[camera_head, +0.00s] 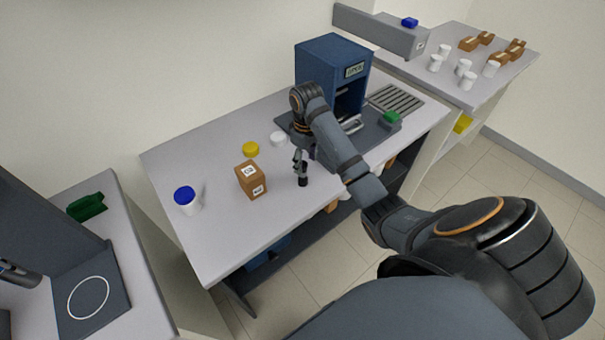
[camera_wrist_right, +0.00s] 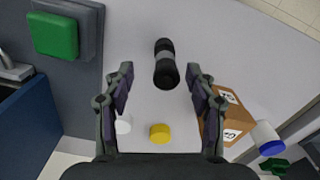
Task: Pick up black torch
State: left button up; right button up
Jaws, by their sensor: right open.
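The black torch (camera_wrist_right: 166,64) has a grey middle band and rests on the light worktop. It shows in the head view (camera_head: 303,181) just below the gripper, partly hidden by it. My right gripper (camera_head: 301,162) points down over it. In the right wrist view my right gripper (camera_wrist_right: 160,71) is open, with the torch showing between its two fingertips and lined up lengthwise with them. I cannot tell the exact height gap.
A brown box (camera_head: 251,180) stands close left of the torch. A yellow lid (camera_head: 251,149), a white lid (camera_head: 279,139) and a blue-capped jar (camera_head: 187,199) are nearby. A blue machine (camera_head: 333,62) on a grey base with a green button (camera_head: 392,117) stands behind right.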

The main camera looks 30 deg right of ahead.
aim_at(303, 177)
notch_tip(303, 177, down, 3)
jog(key=shift+w+f+b, duration=0.1)
jog(key=shift+b, duration=0.7)
jog(key=f+b, duration=0.2)
jog(key=shift+a+f, duration=0.3)
jog(key=shift+a, duration=0.05)
jog(key=shift+a+f, duration=0.1)
jog(key=shift+f, duration=1)
jog(key=shift+r, duration=0.1)
jog(key=c, duration=0.3)
pick_arm(q)
notch_tip(303, 177, down, 5)
jog(key=shift+f, duration=0.1)
pick_arm(e)
grip_shut()
